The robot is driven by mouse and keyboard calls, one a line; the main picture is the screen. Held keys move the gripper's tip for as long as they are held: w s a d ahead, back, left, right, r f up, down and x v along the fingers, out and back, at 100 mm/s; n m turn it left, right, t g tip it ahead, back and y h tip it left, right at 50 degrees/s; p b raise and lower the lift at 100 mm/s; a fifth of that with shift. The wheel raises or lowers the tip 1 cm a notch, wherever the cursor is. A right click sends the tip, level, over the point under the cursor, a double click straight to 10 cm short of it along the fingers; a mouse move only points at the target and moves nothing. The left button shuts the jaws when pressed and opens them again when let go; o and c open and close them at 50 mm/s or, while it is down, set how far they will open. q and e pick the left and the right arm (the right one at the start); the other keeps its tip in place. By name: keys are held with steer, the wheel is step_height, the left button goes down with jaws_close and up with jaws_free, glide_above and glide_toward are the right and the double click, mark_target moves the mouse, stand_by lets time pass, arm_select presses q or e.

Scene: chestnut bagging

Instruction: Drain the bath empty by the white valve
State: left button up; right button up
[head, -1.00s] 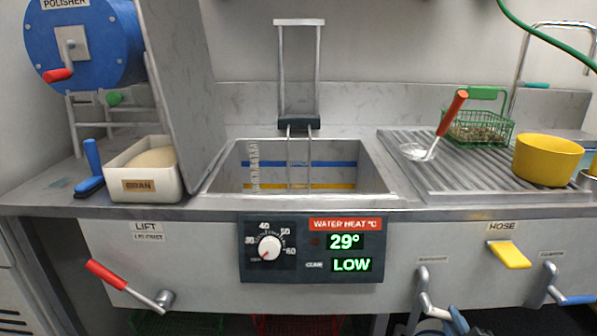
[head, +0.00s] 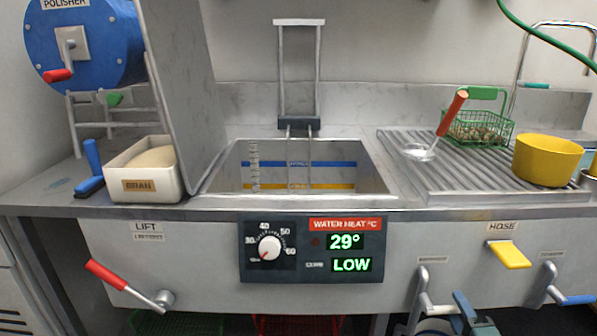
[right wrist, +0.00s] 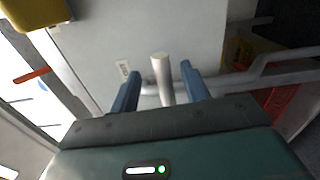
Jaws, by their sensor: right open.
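The bath (head: 375,180) is a steel basin set in the counter, with a blue and a yellow line on its inner wall. I cannot clearly make out a water surface. The panel (head: 310,275) below it reads 29° and LOW. The white valve (head: 438,310) is on the counter's front, low and right of the panel. My right gripper (head: 468,312) is at the white handle's end, partly cut off by the lower edge. In the right wrist view, the white handle (right wrist: 161,75) stands between the two open blue fingers (right wrist: 158,88), with gaps visible. My left gripper is out of view.
A yellow hose lever (head: 510,254) and a blue-handled valve (head: 570,299) are to the right. A red lift lever (head: 108,275) is at the left. A green basket (head: 480,128), a skimmer (head: 450,115) and a yellow bowl (head: 546,160) sit on the drainboard.

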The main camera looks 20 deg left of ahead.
steer(key=shift+o, duration=0.7)
steer(key=shift+s, duration=0.25)
steer(key=p+v, duration=0.3)
steer(key=v, duration=0.5)
steer(key=shift+s+d+p, duration=0.2)
steer(key=shift+s+p, duration=0.05)
steer(key=shift+p, duration=0.15)
steer(key=shift+r, duration=0.1)
